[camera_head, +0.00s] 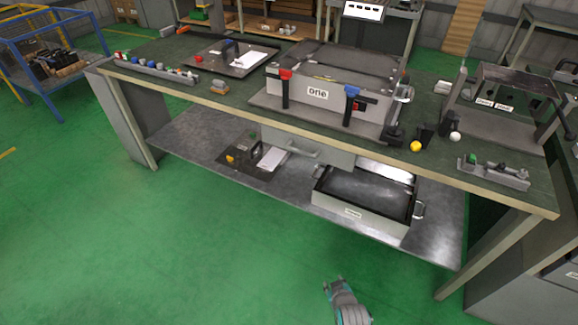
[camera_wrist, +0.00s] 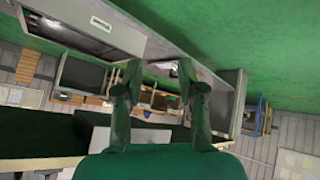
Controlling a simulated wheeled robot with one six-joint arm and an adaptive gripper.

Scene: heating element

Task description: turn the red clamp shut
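The red clamp (camera_head: 285,74) is at the left front of the metal box labelled "one" (camera_head: 318,93) on the workbench. It has a red top on an upright dark lever or post; whether it is shut cannot be told at this size. A similar blue-topped clamp (camera_head: 352,91) stands at the box's right front, with a small red part beside it. My gripper (camera_head: 334,283) is low in front of the bench, well apart from the clamp. In the wrist view my gripper (camera_wrist: 158,72) has its fingers spread with nothing between them. I cannot make out the red clamp there.
The green-topped bench (camera_head: 225,99) has a lower shelf with an open metal tray (camera_head: 360,212). A yellow ball (camera_head: 416,146), a white ball and a dark frame (camera_head: 515,85) stand right of the box. A toggle fixture (camera_head: 494,171) is near the right end. The green floor in front is clear.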

